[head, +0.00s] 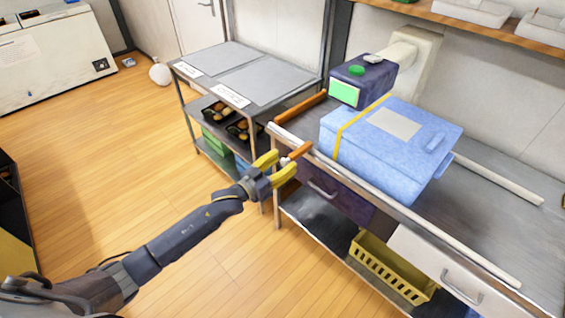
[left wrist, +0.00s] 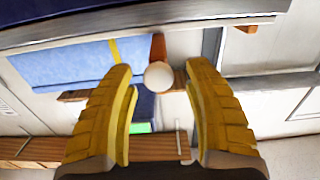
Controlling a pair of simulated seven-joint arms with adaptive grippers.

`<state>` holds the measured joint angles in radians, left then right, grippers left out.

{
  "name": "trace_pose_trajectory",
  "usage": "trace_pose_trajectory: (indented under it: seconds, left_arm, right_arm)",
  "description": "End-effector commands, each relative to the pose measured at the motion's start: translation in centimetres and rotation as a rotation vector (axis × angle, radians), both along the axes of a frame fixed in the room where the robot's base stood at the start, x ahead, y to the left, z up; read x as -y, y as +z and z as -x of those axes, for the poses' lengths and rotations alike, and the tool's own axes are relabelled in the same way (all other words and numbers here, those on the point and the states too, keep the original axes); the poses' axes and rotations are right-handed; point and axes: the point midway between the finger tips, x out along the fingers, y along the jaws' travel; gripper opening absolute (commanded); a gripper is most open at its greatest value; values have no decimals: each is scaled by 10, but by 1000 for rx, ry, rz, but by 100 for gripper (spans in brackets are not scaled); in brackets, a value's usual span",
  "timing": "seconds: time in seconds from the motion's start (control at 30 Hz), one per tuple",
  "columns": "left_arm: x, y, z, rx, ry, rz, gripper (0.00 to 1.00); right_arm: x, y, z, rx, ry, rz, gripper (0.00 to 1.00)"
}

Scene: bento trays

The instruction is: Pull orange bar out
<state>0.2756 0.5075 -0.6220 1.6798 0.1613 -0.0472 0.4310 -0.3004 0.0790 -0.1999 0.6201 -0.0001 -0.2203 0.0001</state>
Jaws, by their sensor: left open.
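A short orange bar (head: 299,151) sticks out at the front edge of the counter, beside the blue box. In the left wrist view the bar (left wrist: 158,47) shows behind a round pale knob (left wrist: 158,76), which appears to be its near end. My left gripper (head: 285,160) is open, with its yellow fingers at the bar's outer end. In the left wrist view the knob lies between the two fingertips (left wrist: 158,68), with gaps on both sides. I cannot tell how deep it sits between them. My right gripper is not in view.
A blue box (head: 345,140) with a yellow strap stands on the counter. A device with a green screen (head: 344,93) is behind it. A brown bar (head: 300,107) lies at the counter's left end. A yellow basket (head: 390,272) sits below. The floor at left is clear.

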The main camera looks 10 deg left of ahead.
Motion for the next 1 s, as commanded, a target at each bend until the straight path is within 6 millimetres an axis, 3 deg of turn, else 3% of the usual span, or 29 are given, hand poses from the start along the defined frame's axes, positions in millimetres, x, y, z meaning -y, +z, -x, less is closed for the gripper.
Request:
trace_pose_trajectory:
  seconds: [0.27, 0.7, 1.0]
  left_arm:
    - [-6, -2, 10, -3, 0, -1, 52]
    - [-47, -2, 72, -3, 1, -1, 52]
    - [-63, -1, 96, -2, 2, 0, 52]
  right_arm:
    - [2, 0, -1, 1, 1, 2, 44]
    - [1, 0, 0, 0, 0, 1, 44]
    - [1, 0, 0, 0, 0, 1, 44]
